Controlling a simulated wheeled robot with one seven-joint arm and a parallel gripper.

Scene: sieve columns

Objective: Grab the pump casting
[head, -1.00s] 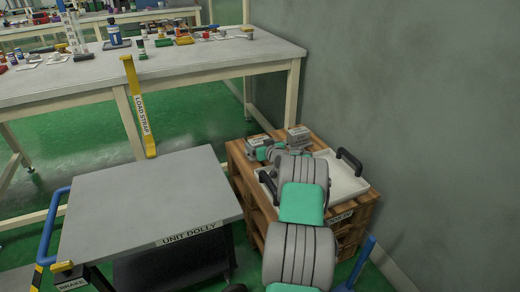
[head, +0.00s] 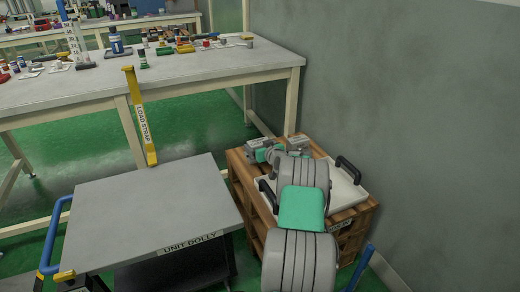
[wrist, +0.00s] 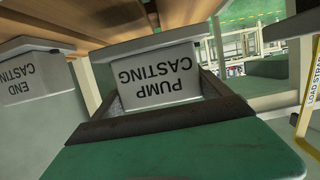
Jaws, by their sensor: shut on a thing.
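The pump casting (wrist: 158,76) is a grey block with a labelled face, seen upside down in the wrist view. My gripper (wrist: 160,118) is shut on it, with a dark finger bar across its lower edge in the picture. In the head view the casting (head: 257,142) shows at the back left of the wooden pallet stand, partly covered by my gripper (head: 264,154). I cannot tell whether it touches the wood or hangs just clear of it.
The end casting (wrist: 32,82) stands beside it; in the head view it is the grey block (head: 297,143) to the right. A white tray (head: 346,192) with black handles lies on the pallet stand (head: 340,228). The unit dolly (head: 145,210) is left, the load strap (head: 140,115) behind, the wall right.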

